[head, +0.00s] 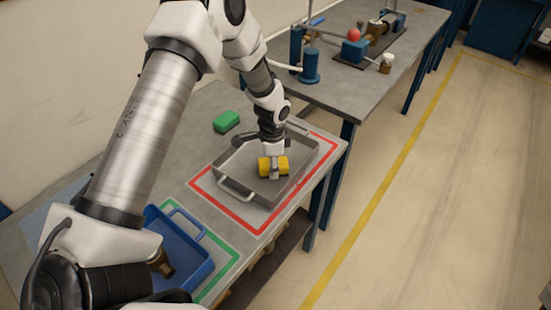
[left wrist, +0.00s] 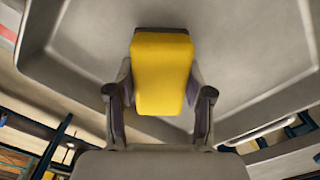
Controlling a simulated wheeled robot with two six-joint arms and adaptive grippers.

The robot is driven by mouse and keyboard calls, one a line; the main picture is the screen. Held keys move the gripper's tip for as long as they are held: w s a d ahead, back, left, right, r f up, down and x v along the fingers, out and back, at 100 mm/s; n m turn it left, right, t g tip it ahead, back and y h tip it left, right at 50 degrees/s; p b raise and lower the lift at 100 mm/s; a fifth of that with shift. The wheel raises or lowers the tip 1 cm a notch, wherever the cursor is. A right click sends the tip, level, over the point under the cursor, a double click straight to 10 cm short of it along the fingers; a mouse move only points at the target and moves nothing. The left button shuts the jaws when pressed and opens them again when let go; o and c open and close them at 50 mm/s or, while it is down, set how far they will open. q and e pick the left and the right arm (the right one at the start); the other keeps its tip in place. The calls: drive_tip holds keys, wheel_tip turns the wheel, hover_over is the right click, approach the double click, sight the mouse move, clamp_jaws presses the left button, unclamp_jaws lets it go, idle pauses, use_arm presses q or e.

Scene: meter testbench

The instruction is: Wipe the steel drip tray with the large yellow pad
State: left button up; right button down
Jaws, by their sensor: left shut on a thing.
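The large yellow pad (head: 264,166) is held by my left gripper (head: 274,168) over the steel drip tray (head: 299,186). In the left wrist view, the yellow pad (left wrist: 162,75) sits between the two fingers of my left gripper (left wrist: 162,100), which is shut on it. The tray's grey floor and walls (left wrist: 255,60) surround the pad there. The pad is inside the tray's outline, low down; whether it touches the floor I cannot tell. The tray stands inside a red outline on the bench. My right gripper is not in view.
A green block (head: 226,122) lies on the bench behind the tray. A blue tray (head: 185,240) with a brass fitting (head: 160,263) stands in a green outline at the front. A second bench (head: 345,85) with pipework is at the back. The floor at right is clear.

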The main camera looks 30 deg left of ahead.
use_arm(q)
wheel_tip(320, 180, up, 6)
drive_tip(key=p, duration=0.5)
wheel_tip(320, 180, up, 3)
drive_tip(key=shift+w+f+p, duration=0.1)
drive_tip(key=shift+f+p, duration=0.1)
drive_tip(key=shift+p, duration=0.95)
drive_tip(key=shift+r, duration=0.25)
drive_tip(key=shift+f, duration=0.1)
